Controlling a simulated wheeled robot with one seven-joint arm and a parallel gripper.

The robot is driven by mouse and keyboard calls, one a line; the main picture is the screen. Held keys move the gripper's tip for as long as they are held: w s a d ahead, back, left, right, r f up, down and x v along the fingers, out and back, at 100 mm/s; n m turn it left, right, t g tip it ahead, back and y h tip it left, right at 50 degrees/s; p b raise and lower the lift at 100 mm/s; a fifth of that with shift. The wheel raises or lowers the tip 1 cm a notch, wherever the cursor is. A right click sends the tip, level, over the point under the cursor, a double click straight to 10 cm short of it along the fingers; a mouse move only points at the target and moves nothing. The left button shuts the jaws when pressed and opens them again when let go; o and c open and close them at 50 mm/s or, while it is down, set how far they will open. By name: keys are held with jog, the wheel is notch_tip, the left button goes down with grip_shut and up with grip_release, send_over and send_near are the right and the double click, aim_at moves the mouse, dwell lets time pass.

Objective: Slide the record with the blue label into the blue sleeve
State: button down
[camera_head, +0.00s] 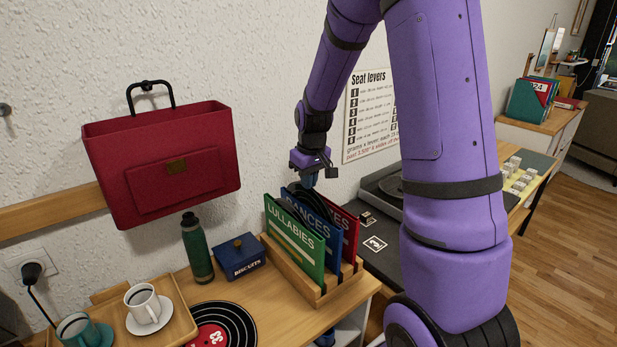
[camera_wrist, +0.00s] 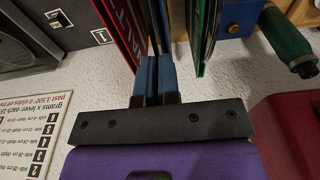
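The blue sleeve "DANCES" (camera_head: 322,238) stands in the middle of a wooden rack (camera_head: 318,293), between a green and a red sleeve. My gripper (camera_head: 309,184) points down just above it. A black record (camera_head: 318,203) shows as a dark curved edge below the fingers, at the blue sleeve's top. In the wrist view my blue fingers (camera_wrist: 155,82) are close together on the record's thin dark edge (camera_wrist: 155,28). The record's label is hidden, and how far it sits inside the sleeve is hard to tell.
The green sleeve "LULLABIES" (camera_head: 293,238) and red sleeve (camera_head: 349,235) stand close on either side. A record with a red label (camera_head: 212,333) lies in front. A biscuit tin (camera_head: 240,257), green bottle (camera_head: 196,250) and cup tray (camera_head: 178,323) are left; a turntable (camera_head: 382,187) is right.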

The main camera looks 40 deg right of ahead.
dwell(0.4)
jog(key=c, duration=1.3)
grip_release()
jog(key=shift+o, duration=0.2)
jog(key=shift+s+r, duration=0.15)
jog(key=shift+r, duration=1.1)
jog(key=shift+s+r, duration=0.15)
jog(key=shift+r, duration=1.05)
notch_tip(320, 180, up, 11)
jog(key=s, duration=0.1)
jog(key=shift+f, duration=0.15)
jog(key=shift+s+a, duration=0.1)
jog(key=shift+s, duration=0.05)
